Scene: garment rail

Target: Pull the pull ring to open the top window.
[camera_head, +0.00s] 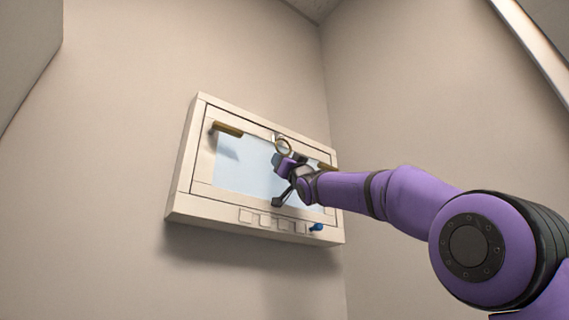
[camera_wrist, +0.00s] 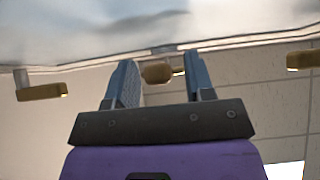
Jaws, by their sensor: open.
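The top window (camera_head: 198,188) is a cream frame with a pale glass pane, high on the wall, and its sash looks closed. The pull ring (camera_head: 284,146), a thin brass-coloured loop, hangs at the top middle of the frame. My gripper (camera_head: 284,162) is just below the ring, in front of the pane. In the wrist view my gripper (camera_wrist: 160,72) has its two fingers apart, with a small brown piece (camera_wrist: 157,73) showing between the tips. I cannot tell whether this piece is the ring, or whether the fingers touch it.
A blue knob (camera_head: 317,227) and several small square plates (camera_head: 265,220) line the lower frame. The walls around are bare.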

